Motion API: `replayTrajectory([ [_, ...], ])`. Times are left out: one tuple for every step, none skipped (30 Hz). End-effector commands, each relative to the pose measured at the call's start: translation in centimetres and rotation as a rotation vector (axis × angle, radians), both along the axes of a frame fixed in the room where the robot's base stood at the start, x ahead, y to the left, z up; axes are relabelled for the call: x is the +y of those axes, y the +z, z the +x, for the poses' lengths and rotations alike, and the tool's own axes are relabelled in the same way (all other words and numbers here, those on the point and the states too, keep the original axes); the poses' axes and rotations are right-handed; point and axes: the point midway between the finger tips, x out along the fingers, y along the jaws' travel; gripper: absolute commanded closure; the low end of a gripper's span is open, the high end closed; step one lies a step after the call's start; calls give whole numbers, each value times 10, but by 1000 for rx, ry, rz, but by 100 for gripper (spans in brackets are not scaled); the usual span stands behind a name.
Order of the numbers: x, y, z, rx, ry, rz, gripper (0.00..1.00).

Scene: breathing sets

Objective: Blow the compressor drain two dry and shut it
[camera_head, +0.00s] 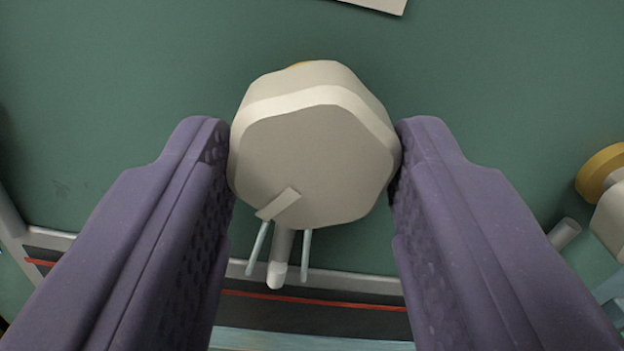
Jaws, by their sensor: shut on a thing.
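A pale grey, many-sided knob (312,165) is in the middle of the camera view, with a light pointer strip on the lower part of its face. My gripper (314,155) has its two purple fingers on the left and right sides of the knob, touching it and shut on it. A bit of yellow shows behind the knob's top edge. A short pale spout (281,262) points down below the knob, with a thin light-blue rod on each side. No label shows which drain this is. The knob hides what it is mounted on.
A green panel (480,70) fills the background. A grey ledge with a dark strip and red line (310,298) runs below the spout. Another pale fitting with a yellow collar (600,170) stands at the right edge. A pale plate (382,3) shows at the top.

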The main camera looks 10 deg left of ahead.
Motion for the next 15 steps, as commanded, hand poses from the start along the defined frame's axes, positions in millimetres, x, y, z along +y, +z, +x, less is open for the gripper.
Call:
replayTrajectory([
  [-1, -3, -2, 4, 1, -18, 83],
  [-1, -3, -2, 1, 1, -25, 83],
  [-1, -3, -2, -1, 1, -33, 83],
  [-1, -3, -2, -2, 1, -39, 83],
  [-1, -3, -2, -4, 1, -44, 83],
  [-1, -3, -2, -5, 0, -50, 83],
  [-1, -3, -2, -6, 0, -53, 83],
  [-1, -3, -2, -6, 0, -55, 83],
  [-1, -3, -2, -7, 0, -57, 83],
  [-1, -3, -2, -7, 0, -58, 83],
  [-1, -3, -2, -7, 0, -59, 83],
  [-1, -3, -2, -7, 0, -59, 83],
  [-1, -3, -2, -7, 0, -59, 83],
  [-1, -3, -2, -7, 0, -59, 83],
  [-1, -3, -3, -7, 0, -59, 83],
])
